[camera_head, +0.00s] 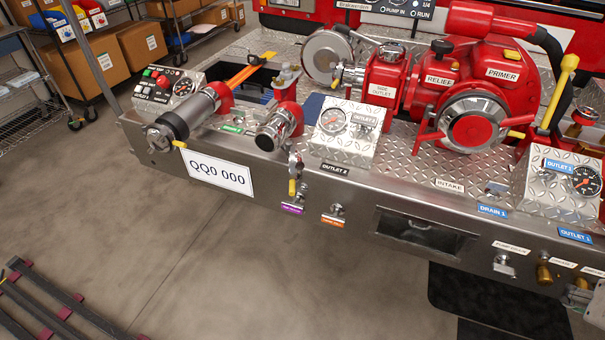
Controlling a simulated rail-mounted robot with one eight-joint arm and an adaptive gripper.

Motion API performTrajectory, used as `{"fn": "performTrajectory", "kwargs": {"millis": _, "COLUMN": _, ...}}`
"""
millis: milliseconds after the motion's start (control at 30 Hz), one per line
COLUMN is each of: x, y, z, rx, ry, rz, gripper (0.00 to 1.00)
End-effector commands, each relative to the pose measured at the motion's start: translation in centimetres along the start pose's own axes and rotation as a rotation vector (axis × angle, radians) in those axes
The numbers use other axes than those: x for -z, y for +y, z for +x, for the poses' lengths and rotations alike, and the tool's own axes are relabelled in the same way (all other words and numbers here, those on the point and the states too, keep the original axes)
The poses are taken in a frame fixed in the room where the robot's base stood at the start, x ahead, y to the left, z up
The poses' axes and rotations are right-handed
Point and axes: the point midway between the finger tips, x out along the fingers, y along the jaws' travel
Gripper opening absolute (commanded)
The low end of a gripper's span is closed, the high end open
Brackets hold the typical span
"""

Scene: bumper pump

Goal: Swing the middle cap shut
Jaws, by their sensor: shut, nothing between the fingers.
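The middle outlet (282,122) is a short red and silver pipe, angled toward the front edge of the metal deck. Its front end looks dark, but the picture is too small to show the opening clearly. A small silver part, which looks like the middle cap (295,162), hangs just right of and below this end, over the front face. A yellow-tipped piece (292,187) shows under it. The part looks apart from the pipe's mouth. My gripper is not in this view.
A long grey cylinder (190,112) lies on the left, reaching past the deck edge. A gauge box (346,132) stands right of the middle outlet. The red pump with its large silver intake (472,125) is further right.

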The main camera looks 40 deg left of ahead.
Motion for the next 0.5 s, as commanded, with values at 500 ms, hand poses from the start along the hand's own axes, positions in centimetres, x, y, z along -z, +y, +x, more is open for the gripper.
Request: {"fn": "performTrajectory", "kwargs": {"millis": 500, "x": 4.7, "y": -10.9, "z": 4.8, "rx": 0.346, "ry": -0.237, "rz": 0.078, "gripper": 0.00}}
